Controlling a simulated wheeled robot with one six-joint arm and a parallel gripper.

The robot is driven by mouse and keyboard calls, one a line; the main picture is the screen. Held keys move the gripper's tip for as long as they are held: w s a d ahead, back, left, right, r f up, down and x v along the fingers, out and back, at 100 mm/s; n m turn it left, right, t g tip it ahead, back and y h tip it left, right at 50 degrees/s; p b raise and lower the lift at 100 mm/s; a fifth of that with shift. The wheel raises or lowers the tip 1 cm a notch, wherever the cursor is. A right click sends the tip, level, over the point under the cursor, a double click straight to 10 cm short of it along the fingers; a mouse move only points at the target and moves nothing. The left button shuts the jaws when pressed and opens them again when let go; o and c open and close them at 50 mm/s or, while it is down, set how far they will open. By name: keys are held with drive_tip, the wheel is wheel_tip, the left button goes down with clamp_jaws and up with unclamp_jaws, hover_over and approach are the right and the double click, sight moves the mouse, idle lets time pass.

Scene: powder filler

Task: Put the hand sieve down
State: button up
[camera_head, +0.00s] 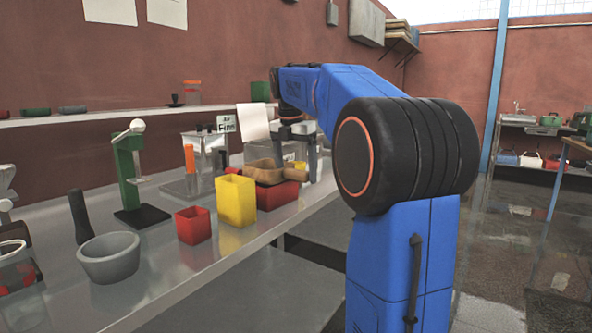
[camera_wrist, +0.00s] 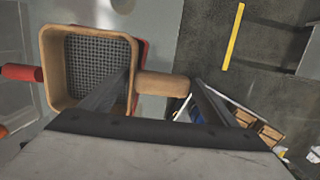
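The hand sieve (camera_head: 262,164) has a square wooden frame, a grey mesh and a short wooden handle. In the head view it sits over a red box (camera_head: 278,197) near the bench's front edge. The wrist view shows the sieve (camera_wrist: 48,75) from above, with its handle (camera_wrist: 165,84) pointing right and red edges of the box (camera_wrist: 143,50) behind it. My gripper (camera_head: 299,168) points down at the handle. In the wrist view its two fingers (camera_wrist: 164,80) are spread wide, with the handle between their tips and gaps visible. Exact finger contact is hard to see.
A yellow bin (camera_head: 236,202) and a smaller red bin (camera_head: 193,226) stand left of the red box. A grey mortar (camera_head: 108,262) and a green press (camera_head: 128,175) are farther left. The metal bench (camera_head: 165,275) is bare along its front strip.

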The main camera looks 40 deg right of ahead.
drive_tip(key=shift+o, duration=0.3)
wheel_tip(320, 180, up, 13)
drive_tip(key=a, duration=0.1)
drive_tip(key=shift+s+a, duration=0.3)
drive_tip(key=shift+a, duration=0.05)
drive_tip(key=s+a+f+m+t, duration=0.2)
drive_tip(key=s+a+f+m, duration=0.8)
drive_tip(key=s+a+f, duration=0.3)
drive_tip(key=s+a+f+m, duration=0.2)
drive_tip(key=s+f+m, duration=0.2)
drive_tip(key=f, duration=0.4)
drive_tip(key=s+a+f+m+t+y, duration=0.1)
drive_tip(key=s+f+m, duration=0.3)
drive_tip(key=f, duration=0.5)
drive_tip(key=s+a+f+m+t, duration=0.1)
drive_tip(key=s+a+f+m, duration=0.3)
drive_tip(key=s+f, duration=0.4)
drive_tip(key=shift+f+y, duration=0.3)
drive_tip(key=shift+f, duration=0.1)
